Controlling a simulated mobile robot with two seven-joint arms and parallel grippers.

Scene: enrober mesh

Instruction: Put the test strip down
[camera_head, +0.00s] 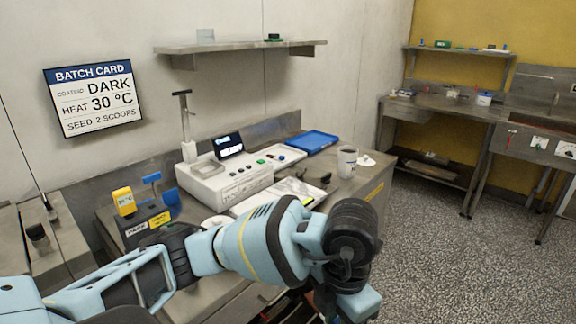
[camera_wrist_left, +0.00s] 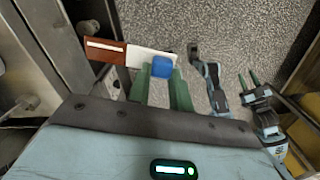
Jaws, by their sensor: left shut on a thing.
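My left gripper (camera_wrist_left: 160,85) is shut on the test strip (camera_wrist_left: 132,54), seen in the left wrist view. The strip has a blue block (camera_wrist_left: 162,67) between the green fingertips, a white middle and a brown end with a pale line, pointing left. It is held above the grey speckled floor, beside a metal edge. In the head view my left arm reaches across the front of the bench, and its fingers and the strip are hidden. My right gripper (camera_wrist_left: 249,80) shows small at the right of the left wrist view, with its two green fingers apart and nothing between them.
A batch card (camera_head: 93,98) hangs on the wall. Open floor lies to the right.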

